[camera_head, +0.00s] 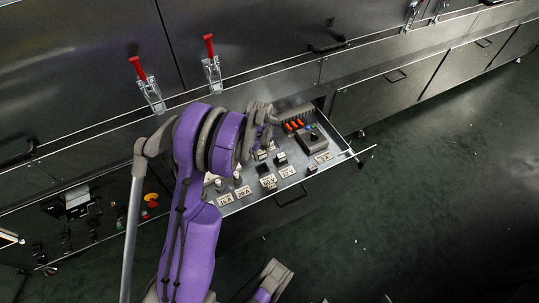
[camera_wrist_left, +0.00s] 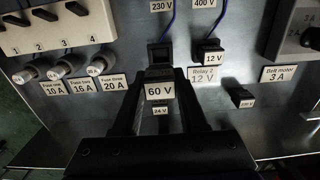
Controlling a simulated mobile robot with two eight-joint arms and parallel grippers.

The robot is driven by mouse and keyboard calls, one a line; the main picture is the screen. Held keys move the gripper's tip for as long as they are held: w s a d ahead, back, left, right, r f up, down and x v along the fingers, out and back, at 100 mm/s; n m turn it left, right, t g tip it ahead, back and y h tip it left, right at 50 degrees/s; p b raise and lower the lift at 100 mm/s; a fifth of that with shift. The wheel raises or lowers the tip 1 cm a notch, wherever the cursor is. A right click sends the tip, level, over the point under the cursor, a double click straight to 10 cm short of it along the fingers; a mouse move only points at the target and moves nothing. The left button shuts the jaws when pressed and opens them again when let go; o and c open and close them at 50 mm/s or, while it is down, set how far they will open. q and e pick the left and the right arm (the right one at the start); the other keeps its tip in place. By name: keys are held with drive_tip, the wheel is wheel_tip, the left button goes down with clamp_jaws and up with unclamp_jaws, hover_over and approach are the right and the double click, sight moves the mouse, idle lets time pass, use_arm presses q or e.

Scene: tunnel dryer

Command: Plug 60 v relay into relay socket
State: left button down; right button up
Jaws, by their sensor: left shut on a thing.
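My left gripper (camera_wrist_left: 160,84) is shut on the 60 V relay (camera_wrist_left: 159,91), a dark block with a white "60 V" label, in the left wrist view. A black relay socket (camera_wrist_left: 160,53) lies just beyond it, under the "230 V" label; its lower part is partly hidden by the relay, and I cannot tell whether they touch. A 24 V relay (camera_wrist_left: 160,111) shows below the held relay, between the fingers. To the right, a 12 V relay (camera_wrist_left: 211,56) sits above the "Relay 2 12 V" label (camera_wrist_left: 203,75).
The parts stand in a pulled-out metal drawer (camera_head: 348,157). Fuses (camera_wrist_left: 68,65) with ampere labels are at left, below a numbered block (camera_wrist_left: 60,30). A loose small relay (camera_wrist_left: 243,97) lies at right, near the "Belt motor 3 A" label (camera_wrist_left: 279,74). Red-handled clamps (camera_head: 138,69) are on the cabinet.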

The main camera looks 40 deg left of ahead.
use_arm(q)
drive_tip(key=shift+f, duration=0.15)
drive_tip(key=shift+f+b, duration=1.75)
drive_tip(key=shift+f, duration=1.05)
drive_tip(key=shift+f, duration=0.1)
drive_tip(key=shift+f, duration=0.35)
drive_tip(key=shift+f+b, duration=0.45)
drive_tip(key=shift+b, duration=0.05)
drive_tip(key=shift+c, duration=1.8)
unclamp_jaws()
